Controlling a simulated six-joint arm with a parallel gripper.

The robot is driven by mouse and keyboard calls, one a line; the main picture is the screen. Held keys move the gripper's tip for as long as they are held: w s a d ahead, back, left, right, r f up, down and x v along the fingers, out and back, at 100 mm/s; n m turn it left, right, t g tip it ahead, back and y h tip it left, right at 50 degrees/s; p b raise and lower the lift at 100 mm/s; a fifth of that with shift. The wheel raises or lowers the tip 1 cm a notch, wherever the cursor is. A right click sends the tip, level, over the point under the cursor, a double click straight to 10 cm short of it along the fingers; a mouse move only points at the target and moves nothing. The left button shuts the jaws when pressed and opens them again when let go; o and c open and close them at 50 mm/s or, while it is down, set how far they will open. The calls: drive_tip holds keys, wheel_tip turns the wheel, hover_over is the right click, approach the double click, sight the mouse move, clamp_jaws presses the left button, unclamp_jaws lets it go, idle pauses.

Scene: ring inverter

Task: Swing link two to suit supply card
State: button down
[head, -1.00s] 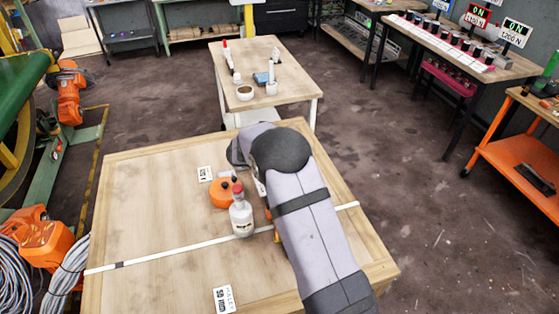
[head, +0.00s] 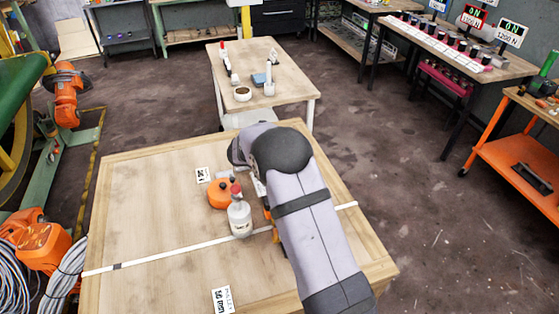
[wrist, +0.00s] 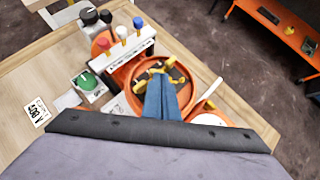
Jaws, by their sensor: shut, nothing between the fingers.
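In the wrist view my gripper (wrist: 163,82) shows as two blue fingers held together, with nothing visible between them. They point down over a round orange dish (wrist: 128,99). Yellow links (wrist: 152,70) on dark pieces lie inside the dish, close to the fingertips. I cannot tell whether the fingers touch a link, or which link is number two. A white card with black print (wrist: 37,112) lies on the table at the left of the wrist view. The head view shows one card (head: 203,174) behind and another (head: 222,299) in front; their print is hard to read. My arm hides my gripper there.
In the head view an orange round object (head: 219,194) and a white bottle-like object (head: 240,217) stand left of my arm. The table's left side is clear.

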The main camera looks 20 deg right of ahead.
drive_tip(key=shift+d, duration=0.35)
drive_tip(key=shift+d+n+t+y+b, duration=0.35)
drive_tip(key=shift+n+t+b, duration=0.3)
drive_tip(key=shift+b, duration=0.5)
drive_tip(key=n+b, duration=0.1)
drive_tip(key=n+t+y+b, duration=0.1)
drive_tip(key=b, duration=0.1)
drive_tip(key=n+y+b, duration=0.1)
drive_tip(key=shift+s+d+f+n+t+y, duration=0.2)
drive_tip(key=shift+s+n+t+y, duration=0.05)
drive_tip(key=shift+n, duration=0.1)
drive_tip(key=shift+n+y+b, duration=0.3)
drive_tip(key=shift+n+b, duration=0.05)
drive_tip(key=shift+n, duration=0.05)
drive_tip(key=shift+s+d+r, duration=0.1)
drive_tip(key=shift+d+r, duration=0.05)
drive_tip(key=shift+s+d, duration=0.15)
drive_tip(key=shift+d, duration=0.2)
drive_tip(key=shift+a, duration=0.1)
drive_tip(key=shift+w+a+r+p, duration=0.3)
drive_tip(key=shift+w+a+p, duration=0.2)
drive_tip(key=shift+a, duration=0.1)
drive_tip(key=shift+a, duration=0.1)
